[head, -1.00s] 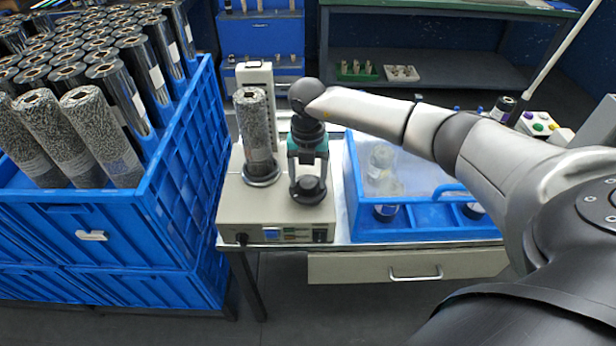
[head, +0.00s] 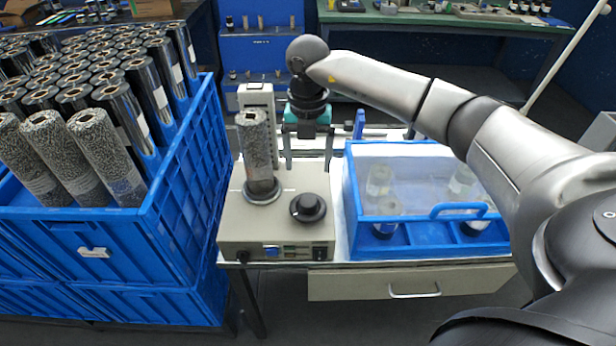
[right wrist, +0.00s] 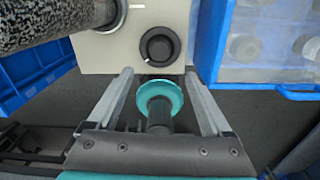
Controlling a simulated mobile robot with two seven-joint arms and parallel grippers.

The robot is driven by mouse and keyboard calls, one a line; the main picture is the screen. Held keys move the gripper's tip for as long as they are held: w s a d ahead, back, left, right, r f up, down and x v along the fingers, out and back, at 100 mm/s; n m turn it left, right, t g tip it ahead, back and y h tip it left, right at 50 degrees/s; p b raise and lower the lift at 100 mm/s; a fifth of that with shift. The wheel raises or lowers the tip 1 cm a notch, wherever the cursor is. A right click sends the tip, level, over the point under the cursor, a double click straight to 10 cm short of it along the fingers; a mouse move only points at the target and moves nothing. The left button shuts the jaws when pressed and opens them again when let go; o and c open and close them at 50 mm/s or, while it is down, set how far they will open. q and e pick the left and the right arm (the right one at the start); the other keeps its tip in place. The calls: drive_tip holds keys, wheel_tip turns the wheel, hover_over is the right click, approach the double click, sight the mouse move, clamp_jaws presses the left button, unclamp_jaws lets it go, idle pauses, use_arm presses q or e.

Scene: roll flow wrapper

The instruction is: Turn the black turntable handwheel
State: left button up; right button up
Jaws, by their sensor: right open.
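The black turntable handwheel (head: 308,208) is a round knob on the top front right of the beige machine (head: 275,235). It also shows in the right wrist view (right wrist: 160,46), uncovered. My right gripper (head: 308,165) is above and behind the handwheel in the head view, apart from it. Its two grey fingers are spread and empty; they show in the right wrist view (right wrist: 158,75) with the handwheel beyond the tips. A speckled roll (head: 256,155) stands upright on the round turntable (head: 262,194), left of the handwheel. My left gripper is not in view.
A blue crate (head: 185,150) packed with wrapped rolls stands left of the machine. A blue box (head: 430,239) with a clear lid and jars inside is close on the right. A drawer (head: 410,283) sits under the bench. Shelves stand behind.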

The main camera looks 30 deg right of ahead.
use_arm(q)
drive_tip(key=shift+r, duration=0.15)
use_arm(e)
wheel_tip(320, 180, up, 4)
drive_tip(key=shift+f, duration=0.15)
idle(0.4)
